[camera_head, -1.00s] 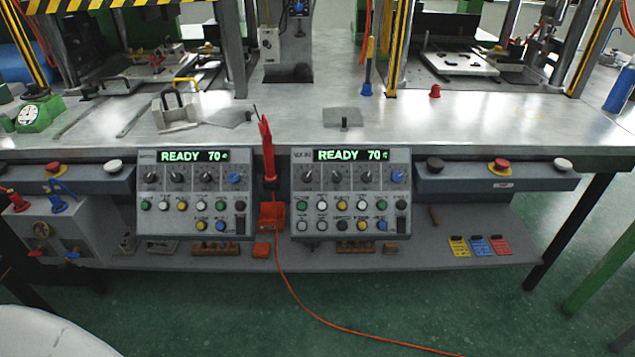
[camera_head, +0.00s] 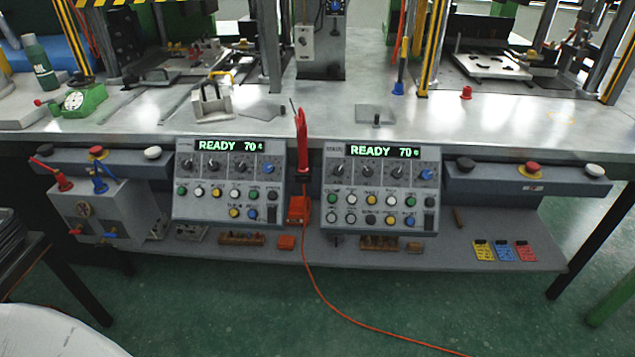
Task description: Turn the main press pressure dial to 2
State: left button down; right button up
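Two grey control panels hang on the front of the workbench. The left panel (camera_head: 222,216) and the right panel (camera_head: 345,228) each have a green display reading "READY 70". Each has a row of dials below the display, black ones and a blue one at the right end. The left panel's blue dial (camera_head: 267,168) and the right panel's blue dial (camera_head: 427,173) are unobstructed. The dial labels are too small to read, so I cannot tell which dial is the main press pressure dial or its setting. Neither of my grippers is in view.
A red-handled tool (camera_head: 301,140) stands between the panels, with an orange cable (camera_head: 318,290) running to the floor. A grey box with valves (camera_head: 100,210) is at the left. A lower shelf (camera_head: 450,250) holds small blocks and coloured cards. The green floor in front is mostly clear.

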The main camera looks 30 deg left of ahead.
aim_at(339, 169)
jog(key=u, duration=0.45)
jog(key=k, duration=1.1)
jog(key=u, duration=1.35)
jog(key=i, duration=1.25)
jog(key=z, duration=0.5)
jog(key=i, duration=1.2)
jog(key=z, duration=1.05)
